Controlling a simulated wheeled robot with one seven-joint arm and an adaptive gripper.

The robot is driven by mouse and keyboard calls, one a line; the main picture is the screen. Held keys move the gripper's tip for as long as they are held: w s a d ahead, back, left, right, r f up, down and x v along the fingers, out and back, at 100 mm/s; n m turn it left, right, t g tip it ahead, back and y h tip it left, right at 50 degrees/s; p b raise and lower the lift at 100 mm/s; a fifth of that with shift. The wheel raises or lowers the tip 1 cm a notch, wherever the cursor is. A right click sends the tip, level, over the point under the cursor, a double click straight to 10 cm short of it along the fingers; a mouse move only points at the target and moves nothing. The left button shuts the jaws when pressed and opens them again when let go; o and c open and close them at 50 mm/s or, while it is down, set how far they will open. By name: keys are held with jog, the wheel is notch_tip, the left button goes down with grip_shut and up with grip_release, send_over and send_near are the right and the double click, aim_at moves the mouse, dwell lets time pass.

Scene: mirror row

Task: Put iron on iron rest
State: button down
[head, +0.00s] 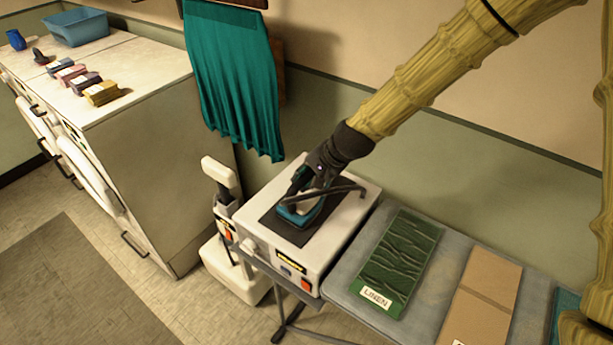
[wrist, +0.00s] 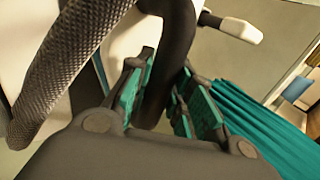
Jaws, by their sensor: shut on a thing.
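The iron (head: 299,216) has a teal body and is over the dark pad on top of the white iron rest (head: 330,234). It looks level with the pad, but I cannot tell whether it touches or hovers just above it. My gripper (head: 316,183) is shut on the iron's dark handle, which in the wrist view (wrist: 168,70) passes between the green finger pads. The wrist and fingers hide part of the iron's top.
An ironing board (head: 345,284) with a green cloth marked LINEN (head: 398,262) and a tan cloth (head: 485,300) adjoins at right. A teal curtain (head: 235,80) hangs behind. White machines (head: 160,120) stand left. A dark hose (head: 345,190) runs beside the iron.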

jog(key=c, duration=1.3)
grip_release()
jog(key=shift+b+v, duration=1.2)
jog(key=shift+v, duration=4.85)
jog(key=shift+a, duration=0.1)
